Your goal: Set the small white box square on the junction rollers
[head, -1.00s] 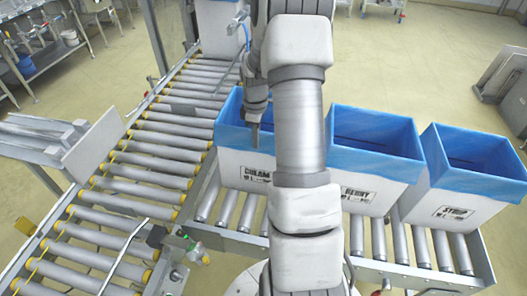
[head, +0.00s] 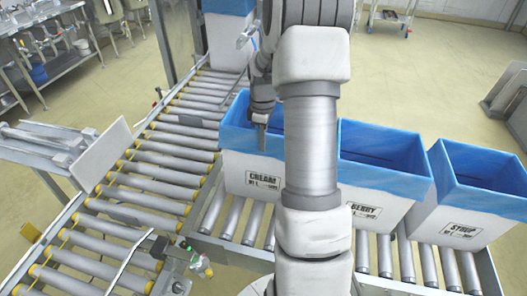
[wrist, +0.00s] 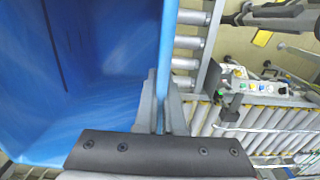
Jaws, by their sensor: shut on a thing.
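A white open box marked CREAM (head: 240,172), with a blue liner folded over its rim, is over the short grey rollers (head: 235,213) right of the main conveyor. In the wrist view, my gripper (wrist: 165,105) is shut on the blue-lined wall (wrist: 167,50), with the box's inside to the left. Whether the box's underside touches the rollers is unclear. Yellow-ended rollers (head: 155,185) of the main conveyor run past its left side and look bare there.
White boxes marked BERRY (head: 372,222) and SYRUP (head: 470,225) stand in the row to the right. Another blue-lined box (head: 228,42) stands at the conveyor's far end. An upright white panel (head: 100,155) borders the left side. A small control box (head: 185,250) sits at the near corner.

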